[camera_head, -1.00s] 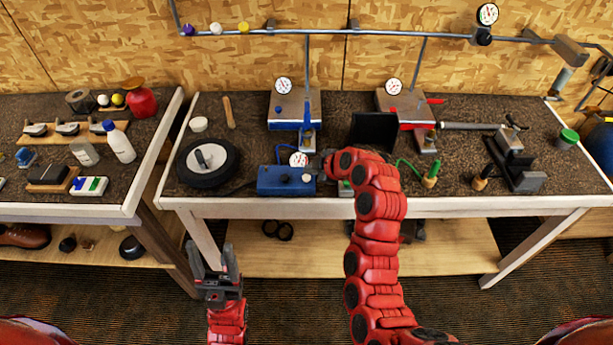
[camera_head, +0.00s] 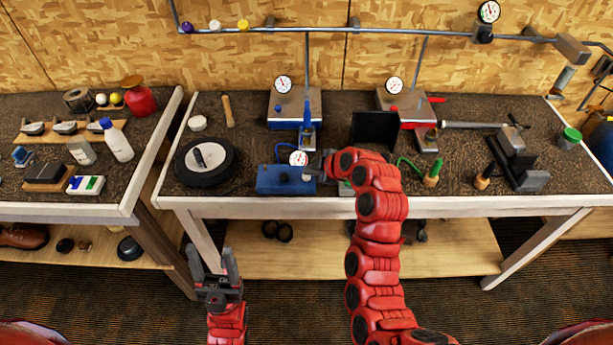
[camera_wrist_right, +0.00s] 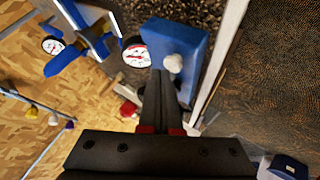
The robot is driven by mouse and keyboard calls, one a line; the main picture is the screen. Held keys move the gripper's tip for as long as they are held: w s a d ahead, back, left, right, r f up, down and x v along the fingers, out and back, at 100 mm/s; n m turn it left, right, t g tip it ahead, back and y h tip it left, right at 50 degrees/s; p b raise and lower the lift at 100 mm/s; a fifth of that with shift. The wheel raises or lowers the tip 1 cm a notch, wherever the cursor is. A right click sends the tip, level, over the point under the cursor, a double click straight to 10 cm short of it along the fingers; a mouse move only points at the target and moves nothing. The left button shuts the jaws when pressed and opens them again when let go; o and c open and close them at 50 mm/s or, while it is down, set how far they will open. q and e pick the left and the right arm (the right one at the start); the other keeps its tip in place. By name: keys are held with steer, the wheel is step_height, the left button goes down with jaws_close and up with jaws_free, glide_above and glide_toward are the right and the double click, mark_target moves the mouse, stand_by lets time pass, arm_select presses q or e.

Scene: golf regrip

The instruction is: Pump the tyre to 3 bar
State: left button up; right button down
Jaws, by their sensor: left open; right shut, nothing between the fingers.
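The tyre (camera_head: 184,166) lies flat on the bench at the left, a black ring around a pale hub. A blue box (camera_head: 273,181) with a white-faced gauge (camera_head: 299,158) and a pale button stands at the bench's front edge, right of the tyre. The box also shows in the right wrist view (camera_wrist_right: 186,42), with its pale button (camera_wrist_right: 173,63) and gauge (camera_wrist_right: 136,52). My right gripper (camera_wrist_right: 160,76) is shut and empty, its tips close to the button; I cannot tell if they touch. My left gripper (camera_head: 213,262) is open and empty, low in front of the bench.
Two grey-topped stands with gauges, one blue (camera_head: 294,106) and one red (camera_head: 403,104), stand behind. A black panel (camera_head: 375,131) stands between them. A vise-like clamp (camera_head: 516,163) is at the right. A side bench with bottles (camera_head: 117,140) is at the left.

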mark_target(310, 178)
steer(key=shift+f+b, duration=0.55)
steer(key=shift+b, duration=0.15)
stand_by(0.6)
stand_by(0.8)
steer(key=shift+r, duration=0.95)
steer(key=shift+r, duration=0.1)
steer(key=shift+r+b, duration=0.5)
steer(key=shift+r, duration=1.9)
